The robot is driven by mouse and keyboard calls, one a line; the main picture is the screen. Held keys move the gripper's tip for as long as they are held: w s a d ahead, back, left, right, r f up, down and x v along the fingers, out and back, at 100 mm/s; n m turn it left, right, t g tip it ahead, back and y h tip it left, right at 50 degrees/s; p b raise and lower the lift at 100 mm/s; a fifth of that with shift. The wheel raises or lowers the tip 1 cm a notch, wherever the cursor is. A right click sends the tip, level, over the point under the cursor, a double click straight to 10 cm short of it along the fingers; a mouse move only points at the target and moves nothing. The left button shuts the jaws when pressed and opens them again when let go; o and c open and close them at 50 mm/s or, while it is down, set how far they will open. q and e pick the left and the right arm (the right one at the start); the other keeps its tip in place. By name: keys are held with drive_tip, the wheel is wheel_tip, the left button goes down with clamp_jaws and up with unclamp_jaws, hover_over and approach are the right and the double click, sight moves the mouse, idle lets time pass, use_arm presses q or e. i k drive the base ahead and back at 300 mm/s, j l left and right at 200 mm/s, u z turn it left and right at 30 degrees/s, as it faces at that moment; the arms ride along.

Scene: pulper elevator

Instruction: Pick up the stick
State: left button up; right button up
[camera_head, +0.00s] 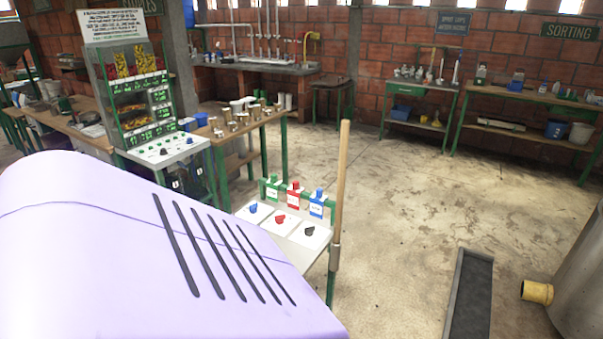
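A light wooden stick (342,180) stands almost upright beside the right edge of a small white-topped table (322,240). Its lower end has a grey sleeve-like part at the table's edge. I cannot tell what holds it up. Neither of my grippers shows in this view.
The small table carries green, red and blue bottles (294,196) and white trays. A dark trough (470,295) lies on the floor at right, near a large metal drum (580,285) with a yellow spout. Workbenches line the walls. The middle floor (400,180) is clear.

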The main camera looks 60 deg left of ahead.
sight(344, 138)
drive_tip(key=u, duration=1.8)
